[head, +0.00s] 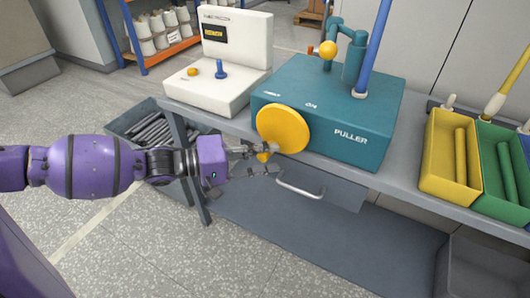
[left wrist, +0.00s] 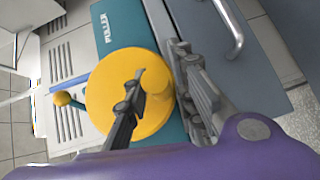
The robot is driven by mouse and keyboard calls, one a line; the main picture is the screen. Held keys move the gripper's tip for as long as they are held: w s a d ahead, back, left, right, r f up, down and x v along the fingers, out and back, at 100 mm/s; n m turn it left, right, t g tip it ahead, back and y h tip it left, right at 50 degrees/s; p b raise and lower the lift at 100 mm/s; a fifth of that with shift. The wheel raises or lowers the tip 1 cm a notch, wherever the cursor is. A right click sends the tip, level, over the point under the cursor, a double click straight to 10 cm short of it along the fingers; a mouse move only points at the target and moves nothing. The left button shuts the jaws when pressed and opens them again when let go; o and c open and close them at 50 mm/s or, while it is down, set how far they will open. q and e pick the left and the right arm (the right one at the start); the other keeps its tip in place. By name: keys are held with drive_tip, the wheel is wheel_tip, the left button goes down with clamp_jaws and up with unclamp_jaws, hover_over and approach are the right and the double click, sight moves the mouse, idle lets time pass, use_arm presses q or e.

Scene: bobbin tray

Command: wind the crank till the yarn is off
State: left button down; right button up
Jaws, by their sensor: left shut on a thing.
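A teal box marked PULLER (head: 325,115) stands on the bench. The crank is a yellow disc (head: 284,130) on its front face, with a small yellow knob (left wrist: 156,80) sticking out. My left gripper (head: 262,160) is shut on this knob at the lower left of the disc, with a finger on either side. A blue upright rod (head: 371,50) with a pale ring at its foot rises from the box top. A teal bent arm with a yellow ball (head: 328,48) stands beside it. I cannot make out any yarn. My right gripper is not in view.
A white device with a display (head: 235,50) stands left of the box. A yellow tray (head: 448,165) and a green tray (head: 490,180) hold long pieces at right. A drawer handle (head: 300,190) sits below the crank. Shelves with white spools (head: 160,30) stand behind.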

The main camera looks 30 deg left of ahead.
use_arm(q)
drive_tip(key=c, duration=1.6)
unclamp_jaws()
drive_tip(key=shift+d+r, duration=0.25)
drive_tip(key=shift+r, duration=0.2)
drive_tip(key=shift+o, duration=0.2)
drive_tip(key=shift+f, duration=0.15)
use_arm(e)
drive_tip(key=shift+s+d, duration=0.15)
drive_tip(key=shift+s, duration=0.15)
use_arm(q)
drive_tip(key=shift+a+f, duration=0.1)
drive_tip(key=shift+s+a, duration=0.3)
drive_tip(key=shift+a, duration=0.05)
drive_tip(key=v, duration=1.1)
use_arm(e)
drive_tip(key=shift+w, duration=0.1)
